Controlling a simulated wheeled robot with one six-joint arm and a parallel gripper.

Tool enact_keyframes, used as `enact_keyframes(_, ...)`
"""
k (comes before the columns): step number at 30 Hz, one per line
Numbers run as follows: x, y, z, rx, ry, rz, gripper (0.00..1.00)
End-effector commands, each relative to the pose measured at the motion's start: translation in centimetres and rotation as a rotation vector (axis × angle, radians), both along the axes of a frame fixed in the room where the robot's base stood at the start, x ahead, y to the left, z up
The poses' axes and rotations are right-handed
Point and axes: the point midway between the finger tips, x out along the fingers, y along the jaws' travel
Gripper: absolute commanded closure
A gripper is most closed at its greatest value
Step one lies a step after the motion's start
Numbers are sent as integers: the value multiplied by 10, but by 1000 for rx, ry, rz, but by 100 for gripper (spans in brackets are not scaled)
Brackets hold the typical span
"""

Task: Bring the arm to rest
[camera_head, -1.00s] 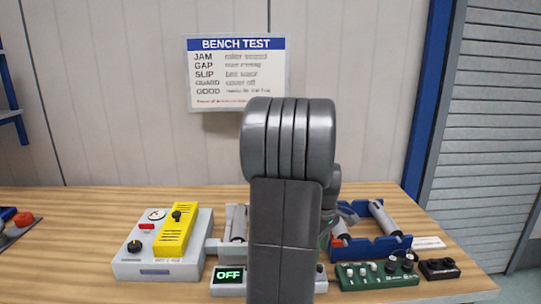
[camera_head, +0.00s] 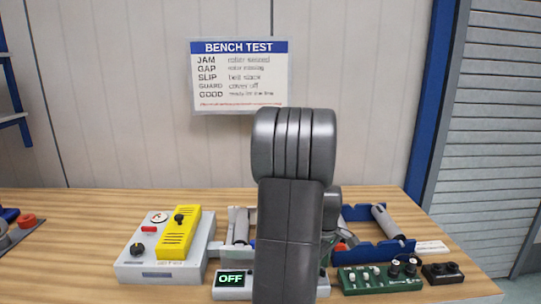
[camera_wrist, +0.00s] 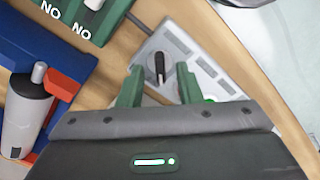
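My arm (camera_head: 293,150) stands upright in the middle of the head view, folded in front of the bench. My gripper is mostly hidden behind the arm there. In the wrist view my gripper (camera_wrist: 159,84) shows two green fingers apart with nothing held between them.
On the wooden bench (camera_head: 90,215) stand a grey box with a yellow cover (camera_head: 178,235), an "OFF" display (camera_head: 231,279), a blue roller frame (camera_head: 372,252) and a green control box (camera_head: 380,280). A "BENCH TEST" sign (camera_head: 239,76) hangs behind. The bench's left part is mostly clear.

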Motion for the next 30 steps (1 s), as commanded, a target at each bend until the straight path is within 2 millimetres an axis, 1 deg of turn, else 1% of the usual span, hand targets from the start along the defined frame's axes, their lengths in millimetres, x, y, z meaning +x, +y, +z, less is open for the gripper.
enact_keyframes(5,1,0,29,-1,-6,4,68)
enact_keyframes(20,1,0,130,-2,-6,4,68)
enact_keyframes(21,0,0,128,0,0,4,68)
enact_keyframes(24,-1,0,103,1,4,4,68)
enact_keyframes(30,-1,0,63,1,4,4,68)
